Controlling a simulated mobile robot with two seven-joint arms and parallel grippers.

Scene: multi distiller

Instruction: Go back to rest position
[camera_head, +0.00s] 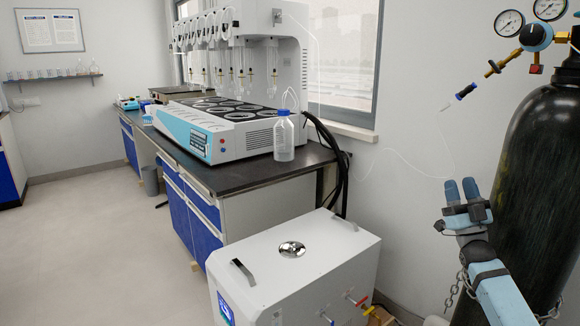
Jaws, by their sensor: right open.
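My right gripper (462,191) is in the right part of the head view, in front of the black gas cylinder (535,150). Its two blue fingers point up and are a little apart, with nothing seen between them. My right arm reaches up to it from the lower right. My left gripper is not in the head view.
The multi distiller (235,131) stands on a dark bench, with a blue-capped bottle (284,138) near the bench end. A white box unit (290,268) stands in front. Gauges (509,23) and a brass valve sit by the cylinder. Floor at left is clear.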

